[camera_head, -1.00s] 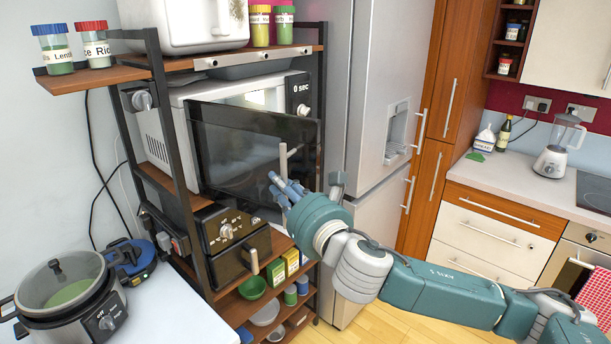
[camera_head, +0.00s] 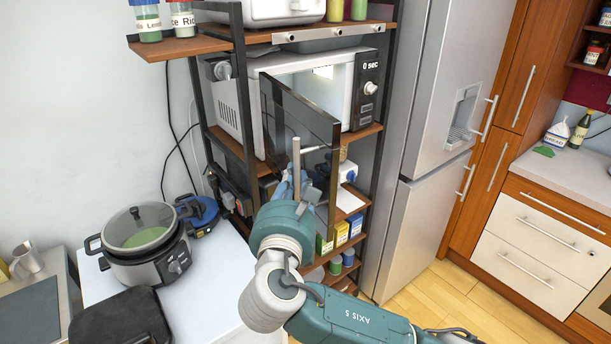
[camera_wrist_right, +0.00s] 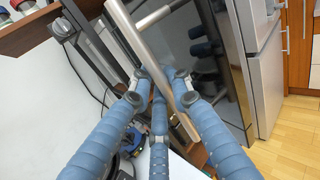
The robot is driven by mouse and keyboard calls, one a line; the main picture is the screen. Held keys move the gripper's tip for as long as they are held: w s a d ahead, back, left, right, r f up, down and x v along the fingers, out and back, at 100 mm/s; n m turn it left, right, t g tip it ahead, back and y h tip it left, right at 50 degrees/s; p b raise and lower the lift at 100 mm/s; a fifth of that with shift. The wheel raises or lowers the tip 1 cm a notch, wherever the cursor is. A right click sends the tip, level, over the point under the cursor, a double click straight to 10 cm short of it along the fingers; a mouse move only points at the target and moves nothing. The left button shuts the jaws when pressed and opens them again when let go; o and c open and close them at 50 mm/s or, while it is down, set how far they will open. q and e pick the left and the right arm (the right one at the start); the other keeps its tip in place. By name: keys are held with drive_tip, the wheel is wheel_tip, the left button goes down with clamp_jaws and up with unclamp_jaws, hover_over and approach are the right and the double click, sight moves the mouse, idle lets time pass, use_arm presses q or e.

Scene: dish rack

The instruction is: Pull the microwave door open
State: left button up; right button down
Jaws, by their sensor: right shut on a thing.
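The white microwave (camera_head: 240,98) sits on the rack shelf, and its dark glass door (camera_head: 305,118) is swung wide open, standing out from the front. The door's vertical bar handle (camera_head: 296,152) points toward me. My right gripper (camera_head: 284,184) is shut on the lower part of this handle. In the right wrist view, the blue fingers of the right gripper (camera_wrist_right: 162,98) close around the metal handle (camera_wrist_right: 140,50), with the dark door (camera_wrist_right: 215,65) behind it. Part of the microwave's interior is hidden by the door. My left gripper is not in view.
The rack's metal post (camera_head: 243,90) stands left of the door, and the fridge (camera_head: 430,130) is to the right. A slow cooker (camera_head: 145,240) stands on the white counter (camera_head: 215,290) at lower left. Boxes (camera_head: 348,230) stand on a lower shelf. Wooden floor is free at right.

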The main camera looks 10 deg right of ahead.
drive_tip(key=c, duration=1.8)
unclamp_jaws()
drive_tip(key=shift+d+f, duration=0.1)
drive_tip(key=shift+o, duration=0.2)
drive_tip(key=v, duration=1.2)
